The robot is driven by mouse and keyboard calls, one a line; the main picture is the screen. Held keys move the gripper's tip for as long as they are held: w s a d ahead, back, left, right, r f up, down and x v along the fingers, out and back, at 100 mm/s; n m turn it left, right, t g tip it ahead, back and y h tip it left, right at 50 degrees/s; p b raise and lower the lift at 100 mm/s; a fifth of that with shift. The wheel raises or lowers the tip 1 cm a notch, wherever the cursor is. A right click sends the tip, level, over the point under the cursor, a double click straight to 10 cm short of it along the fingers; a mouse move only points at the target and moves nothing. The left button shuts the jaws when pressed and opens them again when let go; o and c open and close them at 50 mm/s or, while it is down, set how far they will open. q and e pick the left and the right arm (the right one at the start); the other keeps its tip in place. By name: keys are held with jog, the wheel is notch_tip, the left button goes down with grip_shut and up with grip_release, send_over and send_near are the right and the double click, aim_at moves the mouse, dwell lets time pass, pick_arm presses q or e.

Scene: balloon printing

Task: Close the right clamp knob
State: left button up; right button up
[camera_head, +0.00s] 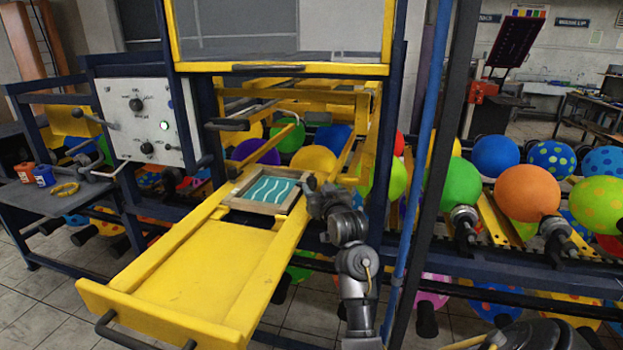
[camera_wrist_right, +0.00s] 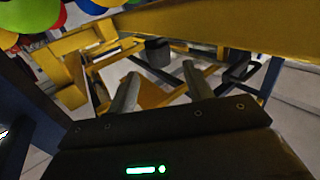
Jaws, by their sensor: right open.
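The printing screen (camera_head: 268,190), teal with white waves in a wooden frame, lies in the yellow sliding frame (camera_head: 185,290). My right gripper (camera_head: 311,188) is at the right side of the screen and covers the area of the right clamp knob in the head view. In the right wrist view a dark cylindrical knob (camera_wrist_right: 157,52), apparently the clamp knob, stands just beyond my open fingers (camera_wrist_right: 160,72), with a visible gap to it. Whether the clamp is open or closed is not clear.
A white control box (camera_head: 145,122) with dials stands at the left. A grey side table (camera_head: 85,195) holds small orange and blue containers. Several balloons sit on the rack at the right. A blue post (camera_head: 415,170) stands close to the right of my right arm.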

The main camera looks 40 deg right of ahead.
aim_at(314, 182)
jog(key=p+x, duration=0.1)
jog(key=x, duration=0.5)
jog(key=shift+c, duration=0.3)
